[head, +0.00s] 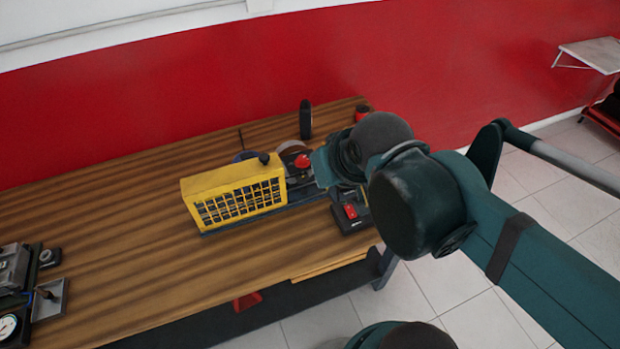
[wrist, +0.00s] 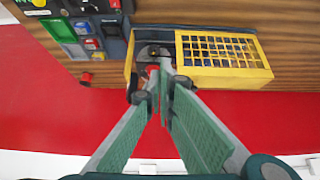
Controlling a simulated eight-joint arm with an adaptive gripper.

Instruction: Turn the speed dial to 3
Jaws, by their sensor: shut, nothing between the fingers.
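The engine trainer has a yellow grille guard (head: 237,196) on a dark base, and the guard also shows at the right in the wrist view (wrist: 222,64). A black control box (head: 352,216) with a red switch stands at its right front; part of it shows at the top of the wrist view (wrist: 114,30). I cannot make out a numbered speed dial or its setting. My gripper (wrist: 161,76) is shut and empty, its fingertips over the dark mechanism beside the guard. They overlap a red part there, and I cannot tell whether they touch.
A green-faced panel (wrist: 70,35) lies left of the trainer in the wrist view. A red cylinder (head: 362,112) and a black upright part (head: 305,119) stand near the red wall. Another device with a gauge (head: 8,326) sits at the table's left. The wooden table (head: 100,235) between is clear.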

